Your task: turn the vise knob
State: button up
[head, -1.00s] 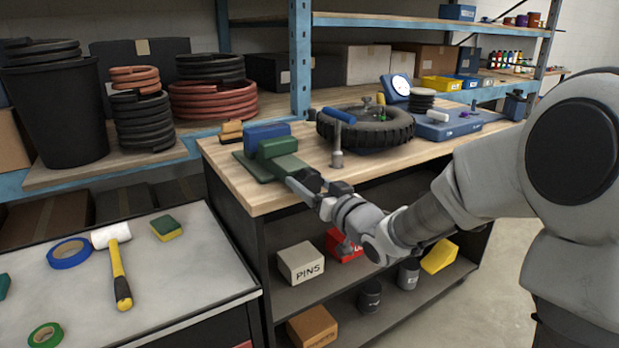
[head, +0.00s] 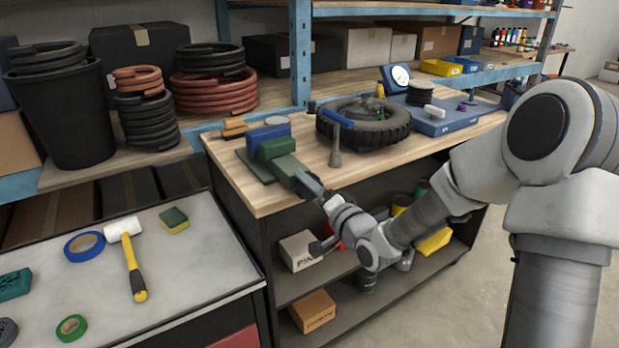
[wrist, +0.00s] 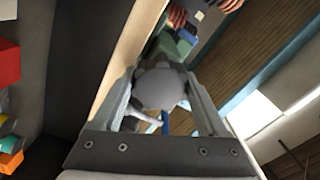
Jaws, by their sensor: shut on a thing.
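The vise (head: 282,157), with a green body and a blue part behind, sits at the left front corner of the wooden workbench (head: 262,198). Its grey lobed knob (wrist: 158,88) shows in the wrist view between the two fingers of my gripper (wrist: 160,78). My gripper is shut on the knob. In the head view my gripper (head: 306,184) reaches the front of the vise from the right, and it hides the knob there.
A tire (head: 375,128) lies on the bench right of the vise, with a blue-handled tool (head: 336,152) standing nearer. A grey side table (head: 190,270) at left holds a mallet (head: 130,262). Boxes and cans fill the shelves below my arm.

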jog(key=m+p, duration=0.3)
jog(key=m, duration=0.1)
jog(key=shift+r, duration=0.2)
jog(key=shift+m+p, duration=0.75)
jog(key=shift+m, duration=0.65)
jog(key=shift+f, duration=0.1)
jog(key=o, duration=1.3)
jog(key=shift+f, duration=0.1)
